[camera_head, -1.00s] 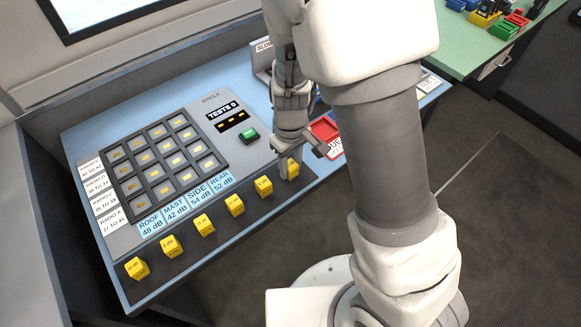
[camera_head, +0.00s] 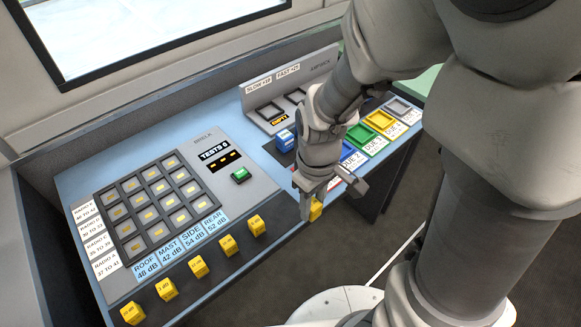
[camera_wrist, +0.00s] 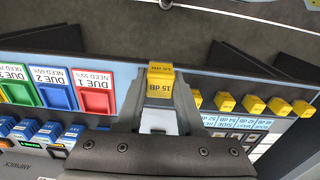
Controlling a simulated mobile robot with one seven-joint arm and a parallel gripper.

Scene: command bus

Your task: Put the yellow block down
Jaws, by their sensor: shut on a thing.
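My gripper (camera_head: 313,208) is shut on a yellow block (camera_head: 317,210) near the front edge of the blue desk. In the head view the fingers partly hide this block. The wrist view shows the yellow block (camera_wrist: 160,84), marked 15 dB, between the two fingertips (camera_wrist: 160,100). Several more yellow blocks (camera_head: 198,267) stand in a row on the dark front strip (camera_head: 212,275) of the desk, left of my gripper. Whether the held block touches any surface cannot be told.
A keypad panel (camera_head: 158,205) with a green button (camera_head: 241,175) stands behind the row. Blue, green and yellow trays (camera_head: 380,121) lie right of my gripper, with a red tray (camera_wrist: 94,96) also there. Blue blocks (camera_wrist: 48,132) stand near these trays. Open floor lies in front.

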